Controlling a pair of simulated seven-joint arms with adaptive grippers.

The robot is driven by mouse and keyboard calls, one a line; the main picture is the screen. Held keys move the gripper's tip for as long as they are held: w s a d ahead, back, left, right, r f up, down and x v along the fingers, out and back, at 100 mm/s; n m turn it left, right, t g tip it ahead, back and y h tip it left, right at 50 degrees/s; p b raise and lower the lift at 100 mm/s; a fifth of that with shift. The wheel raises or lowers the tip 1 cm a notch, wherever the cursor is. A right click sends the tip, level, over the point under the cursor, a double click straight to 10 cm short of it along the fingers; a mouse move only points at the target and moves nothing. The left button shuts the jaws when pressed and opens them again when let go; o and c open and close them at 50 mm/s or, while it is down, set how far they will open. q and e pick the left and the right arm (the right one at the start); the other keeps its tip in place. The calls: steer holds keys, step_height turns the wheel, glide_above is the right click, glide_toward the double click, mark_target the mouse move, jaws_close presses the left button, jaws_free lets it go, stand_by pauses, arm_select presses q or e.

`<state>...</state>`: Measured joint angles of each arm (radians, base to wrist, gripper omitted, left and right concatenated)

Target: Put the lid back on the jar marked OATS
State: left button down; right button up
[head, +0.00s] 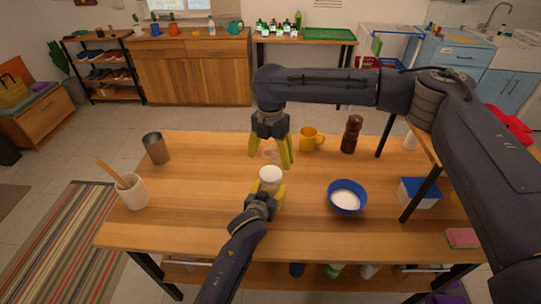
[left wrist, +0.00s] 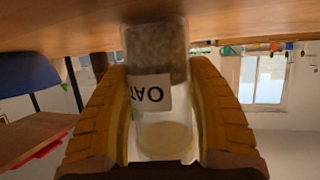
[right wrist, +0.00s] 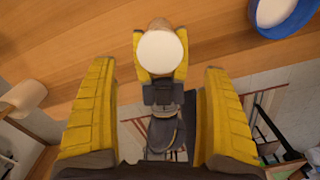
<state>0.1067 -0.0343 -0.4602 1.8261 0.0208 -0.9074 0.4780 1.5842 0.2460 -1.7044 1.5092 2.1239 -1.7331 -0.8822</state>
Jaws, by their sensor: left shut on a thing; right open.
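The clear OATS jar (left wrist: 155,50) stands between my left gripper's yellow fingers, with oats in its lower part and an OATS label (left wrist: 150,94). It appears upside down in the left wrist view. My left gripper (head: 269,190) is shut on the jar's sides. A round white lid (head: 271,173) covers the jar's top; it also shows in the right wrist view (right wrist: 160,52). I cannot tell how firmly it is seated. My right gripper (head: 271,158) is open above and behind the jar, its fingers apart and clear of the lid.
A blue bowl (head: 347,197) with white contents stands to the right. A yellow mug (head: 309,140) and a dark brown mill (head: 351,134) stand behind. A metal cup (head: 155,148) and a utensil crock (head: 133,191) stand left. The wooden table (head: 210,190) is clear between crock and jar.

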mark_target(271, 173)
stand_by(0.5)
steer(key=shift+f, duration=4)
steer(key=shift+c, duration=0.3)
steer(key=c, duration=1.3)
steer(key=m, duration=1.1)
steer(key=o, duration=1.3)
